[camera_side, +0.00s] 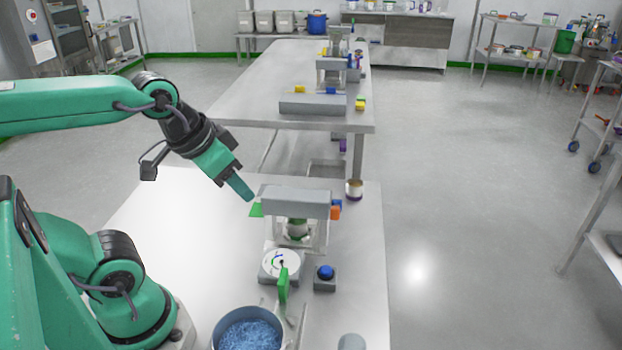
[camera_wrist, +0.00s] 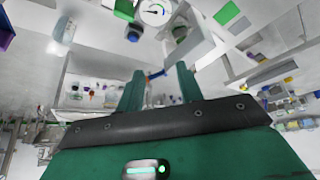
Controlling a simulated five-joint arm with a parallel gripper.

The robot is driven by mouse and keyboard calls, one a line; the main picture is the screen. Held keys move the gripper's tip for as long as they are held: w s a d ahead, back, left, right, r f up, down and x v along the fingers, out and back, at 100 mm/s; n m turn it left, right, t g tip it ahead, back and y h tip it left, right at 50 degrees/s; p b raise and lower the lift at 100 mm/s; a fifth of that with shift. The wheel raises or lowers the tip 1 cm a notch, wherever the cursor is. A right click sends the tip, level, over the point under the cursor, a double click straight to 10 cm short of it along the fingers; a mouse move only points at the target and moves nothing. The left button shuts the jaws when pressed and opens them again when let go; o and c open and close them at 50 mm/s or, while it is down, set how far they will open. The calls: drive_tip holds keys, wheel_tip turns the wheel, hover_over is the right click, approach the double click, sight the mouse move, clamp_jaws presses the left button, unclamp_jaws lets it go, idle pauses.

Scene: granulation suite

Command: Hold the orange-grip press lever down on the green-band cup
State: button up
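The orange grip (camera_side: 336,212) shows as a small block at the right side of the grey press frame (camera_side: 296,200); its lever is mostly hidden behind the frame. The green-band cup (camera_side: 297,230) stands upright under the frame's crossbar, and shows beside the frame in the wrist view (camera_wrist: 180,32). My gripper (camera_side: 247,194) is in the air just left of the press, pointing down and right, touching nothing that I can see.
A green block (camera_side: 256,210) juts from the press's left side. In front stand a dial (camera_side: 281,262), a green handle (camera_side: 283,286), a blue button (camera_side: 325,272) and a pan of blue granules (camera_side: 248,334). A small metal cup (camera_side: 354,190) stands behind right. The table's left is clear.

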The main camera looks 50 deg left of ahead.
drive_tip(key=shift+r, duration=0.1)
drive_tip(key=c, duration=0.7)
drive_tip(key=shift+w+d+r+n+g, duration=0.15)
drive_tip(key=shift+w+r+n+g, duration=0.15)
drive_tip(key=shift+w+r+n, duration=0.55)
clamp_jaws()
drive_tip(key=w+d+r+n+g, duration=0.3)
drive_tip(key=w+n+g, duration=0.1)
drive_tip(key=w+n, duration=0.6)
drive_tip(key=w+d+r+n+g, duration=0.2)
drive_tip(key=w+n+g, duration=0.3)
drive_tip(key=w+n, duration=0.5)
drive_tip(key=shift+w+d+r+n+y, duration=0.35)
drive_tip(key=shift+d+n, duration=0.35)
drive_tip(key=shift+n, duration=2.15)
